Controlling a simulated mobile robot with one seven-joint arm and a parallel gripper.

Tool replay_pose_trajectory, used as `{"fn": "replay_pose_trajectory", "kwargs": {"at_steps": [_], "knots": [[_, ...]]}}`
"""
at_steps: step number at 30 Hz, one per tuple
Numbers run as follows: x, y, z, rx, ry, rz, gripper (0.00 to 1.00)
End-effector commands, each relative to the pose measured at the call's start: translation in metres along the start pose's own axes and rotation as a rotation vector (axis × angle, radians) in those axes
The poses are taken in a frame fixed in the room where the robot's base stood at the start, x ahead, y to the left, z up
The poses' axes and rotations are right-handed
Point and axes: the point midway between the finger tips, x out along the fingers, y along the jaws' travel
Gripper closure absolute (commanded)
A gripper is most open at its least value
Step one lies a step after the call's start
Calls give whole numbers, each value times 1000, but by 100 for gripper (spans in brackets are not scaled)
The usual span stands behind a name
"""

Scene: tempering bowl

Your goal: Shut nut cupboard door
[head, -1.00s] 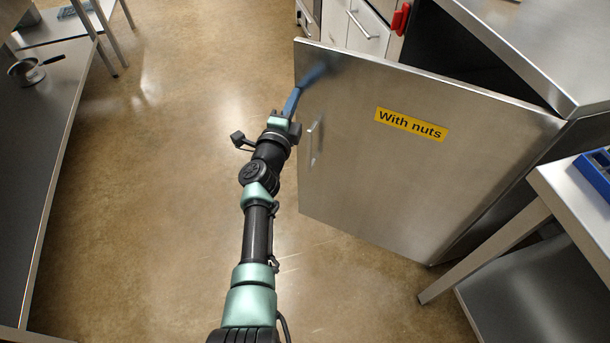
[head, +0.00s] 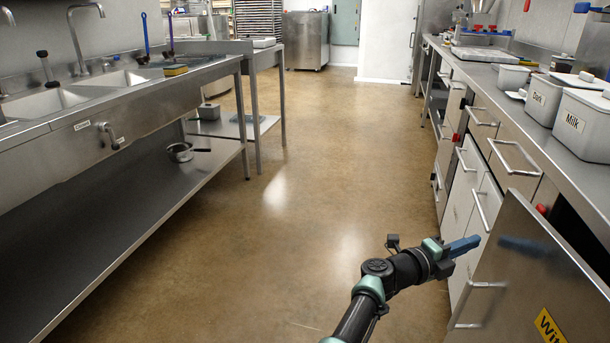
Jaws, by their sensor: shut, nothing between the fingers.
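The nut cupboard door (head: 515,260) stands open at the lower right of the head view. It is a steel panel with a bar handle (head: 478,302) and a yellow label (head: 549,325), of which only the start shows. The picture edge cuts off the rest of the door. My gripper (head: 470,243), with blue fingers, is shut and empty. It is close to the free edge of the door, above the handle. I cannot tell whether it touches the panel.
A steel counter (head: 480,75) with white tubs (head: 583,122) runs along the right, above drawers with bar handles (head: 514,155). A sink bench (head: 120,125) with a low shelf holding a pan (head: 180,152) is at left. The floor (head: 300,210) between is clear.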

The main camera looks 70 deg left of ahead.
Motion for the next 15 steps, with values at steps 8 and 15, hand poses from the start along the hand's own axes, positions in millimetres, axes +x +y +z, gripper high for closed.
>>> {"fn": "replay_pose_trajectory", "kwargs": {"at_steps": [8, 15], "knots": [[31, 7, -9, 2, 15, 2, 100], [49, 3, -18, 0, 12, 1, 100]]}}
